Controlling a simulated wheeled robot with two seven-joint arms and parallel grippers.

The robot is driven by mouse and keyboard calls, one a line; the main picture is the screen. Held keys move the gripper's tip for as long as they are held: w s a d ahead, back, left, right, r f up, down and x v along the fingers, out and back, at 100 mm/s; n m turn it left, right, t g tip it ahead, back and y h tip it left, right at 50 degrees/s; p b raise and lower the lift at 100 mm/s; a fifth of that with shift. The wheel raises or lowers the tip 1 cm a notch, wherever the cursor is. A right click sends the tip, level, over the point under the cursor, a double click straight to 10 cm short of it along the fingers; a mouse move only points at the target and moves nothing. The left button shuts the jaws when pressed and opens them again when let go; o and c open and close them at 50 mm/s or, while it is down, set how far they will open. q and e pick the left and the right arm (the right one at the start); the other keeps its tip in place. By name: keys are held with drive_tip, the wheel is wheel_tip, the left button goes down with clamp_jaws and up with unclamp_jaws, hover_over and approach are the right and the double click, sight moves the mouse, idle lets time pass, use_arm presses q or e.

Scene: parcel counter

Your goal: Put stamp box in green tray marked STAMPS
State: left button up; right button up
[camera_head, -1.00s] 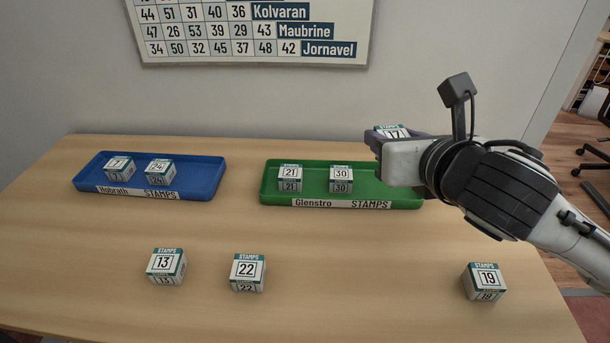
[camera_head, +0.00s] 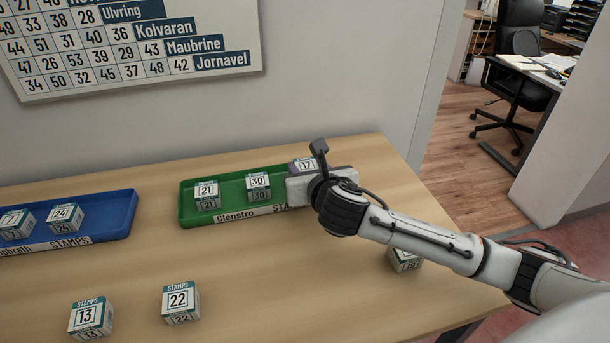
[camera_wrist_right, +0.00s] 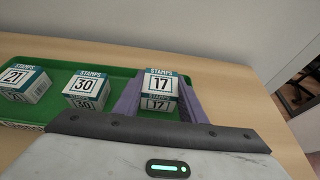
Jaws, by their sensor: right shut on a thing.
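The green tray (camera_head: 187,210), labelled Glenstro STAMPS, stands on the counter. Stamp box 21 (camera_head: 207,195) and stamp box 30 (camera_head: 258,187) sit in it. My right gripper (camera_wrist_right: 158,97) is shut on stamp box 17 (camera_wrist_right: 160,84), with purple fingers on both sides of it. Box 17 also shows in the head view (camera_head: 305,164), at the right end of the green tray and mostly hidden by my gripper. It is low over or in the tray; I cannot tell whether it touches the floor. My left gripper is not in view.
A blue tray (camera_head: 122,219) with more stamp boxes stands at left. Boxes 13 (camera_head: 91,317) and 22 (camera_head: 181,302) are in front on the counter. Box 19 (camera_head: 405,262) is partly behind my right arm. A number chart (camera_head: 130,45) hangs on the wall.

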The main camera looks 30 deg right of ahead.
drive_tip(key=shift+f, duration=0.9)
drive_tip(key=o, duration=1.1)
drive_tip(key=shift+f, duration=0.2)
drive_tip(key=shift+r, duration=0.1)
drive_tip(key=shift+s+r, duration=0.1)
drive_tip(key=shift+r, duration=0.1)
drive_tip(key=v, duration=1.1)
drive_tip(key=shift+s+r+p, duration=0.2)
drive_tip(key=shift+s+p, duration=0.15)
